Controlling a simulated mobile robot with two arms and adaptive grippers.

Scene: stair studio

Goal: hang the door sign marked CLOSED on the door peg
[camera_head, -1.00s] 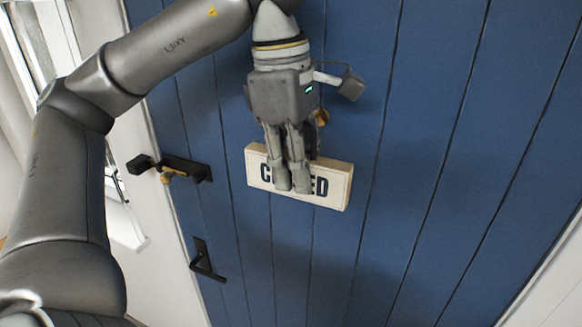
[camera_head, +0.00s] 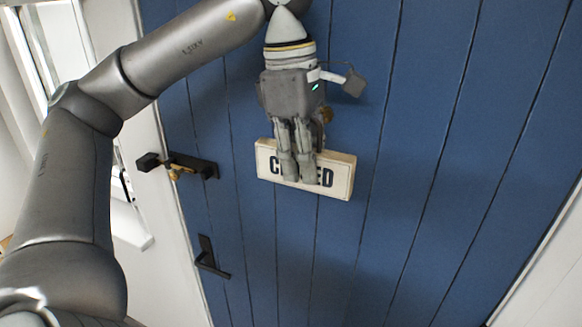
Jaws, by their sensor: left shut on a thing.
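The CLOSED sign (camera_head: 341,178) is a cream rectangular board with dark letters, in front of the blue door (camera_head: 400,240). My left gripper (camera_head: 298,178) is shut on the sign, and its fingers cover the middle letters. The sign tilts slightly, its right end lower in the picture. Whether the sign touches the door or hangs on the peg cannot be told. My right gripper is not in view.
A black latch with a brass part (camera_head: 190,167) sits at the door's left edge. A black lever handle (camera_head: 210,258) is below it. A window (camera_head: 40,60) is at the far left. The door right of the sign is clear.

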